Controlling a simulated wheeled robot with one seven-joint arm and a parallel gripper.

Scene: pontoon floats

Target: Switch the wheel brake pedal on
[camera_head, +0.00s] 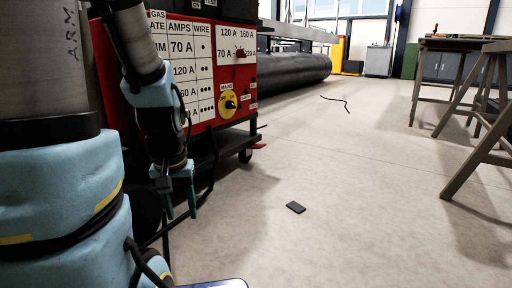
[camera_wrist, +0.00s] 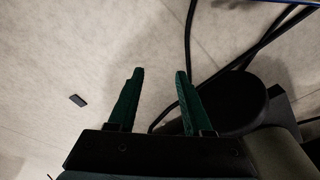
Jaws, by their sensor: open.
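A red welding machine (camera_head: 205,75) on wheels stands at the left in the head view. By its front right caster (camera_head: 246,155) is a small red tab (camera_head: 259,146) close to the floor, which looks like the wheel brake pedal. It is too small to tell whether it is up or down. My gripper (camera_head: 181,212) hangs in front of the machine, left of the caster and apart from the tab. In the wrist view my gripper (camera_wrist: 160,72) has its green fingers apart with only floor between them. I cannot make out the pedal in the wrist view.
A small black block (camera_head: 295,207) lies on the floor, also in the wrist view (camera_wrist: 78,100). Dark cables (camera_wrist: 190,40) and a dark rounded shape (camera_wrist: 235,103) are right of my fingers. Trestles (camera_head: 465,100) stand at right.

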